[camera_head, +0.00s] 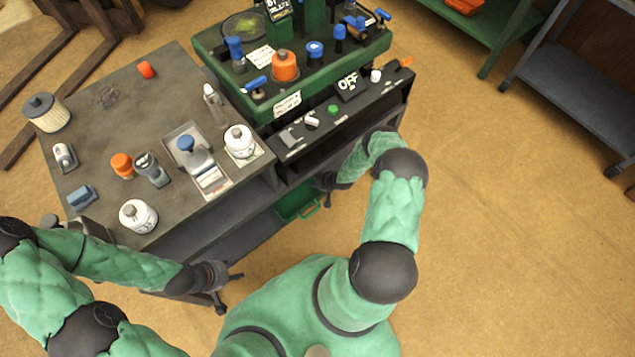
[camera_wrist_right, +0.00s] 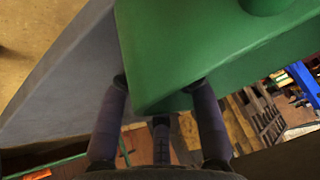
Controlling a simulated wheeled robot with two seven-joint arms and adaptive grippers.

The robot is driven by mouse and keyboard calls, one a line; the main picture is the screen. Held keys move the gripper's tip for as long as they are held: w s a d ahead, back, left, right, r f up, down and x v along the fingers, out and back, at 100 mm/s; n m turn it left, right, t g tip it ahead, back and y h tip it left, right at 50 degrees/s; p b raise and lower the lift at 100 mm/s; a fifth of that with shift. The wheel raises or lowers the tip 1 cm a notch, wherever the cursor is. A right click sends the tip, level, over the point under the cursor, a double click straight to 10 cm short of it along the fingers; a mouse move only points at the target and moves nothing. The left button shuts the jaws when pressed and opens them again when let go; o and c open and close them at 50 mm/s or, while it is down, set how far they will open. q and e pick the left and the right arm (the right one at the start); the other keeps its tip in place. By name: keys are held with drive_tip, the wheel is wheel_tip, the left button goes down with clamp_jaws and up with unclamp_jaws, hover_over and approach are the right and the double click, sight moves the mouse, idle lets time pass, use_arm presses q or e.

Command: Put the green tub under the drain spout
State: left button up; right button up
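A green tub (camera_head: 297,203) shows low under the front of the dark bench, partly hidden by the bench and my right arm. My right gripper (camera_head: 325,182) is low by the bench, beside the tub and largely hidden by its own arm. In the right wrist view, my right gripper (camera_wrist_right: 157,85) has its fingers apart, with the corner of a large green body (camera_wrist_right: 185,50) between and beyond them. I cannot tell whether they touch it. My left gripper (camera_head: 225,290) is open and empty, in front of the bench. I cannot make out the drain spout.
The bench top (camera_head: 105,97) holds bottles, a filter (camera_head: 46,112) and small parts. A green machine (camera_head: 290,85) with blue and orange caps stands at its back right. A control panel marked OFF (camera_head: 348,83) lies in front. The floor at right (camera_head: 500,220) is clear.

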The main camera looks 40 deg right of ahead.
drive_tip(key=shift+r, duration=0.1)
drive_tip(key=p+v, duration=0.5)
drive_tip(key=v, duration=0.7)
idle(1.2)
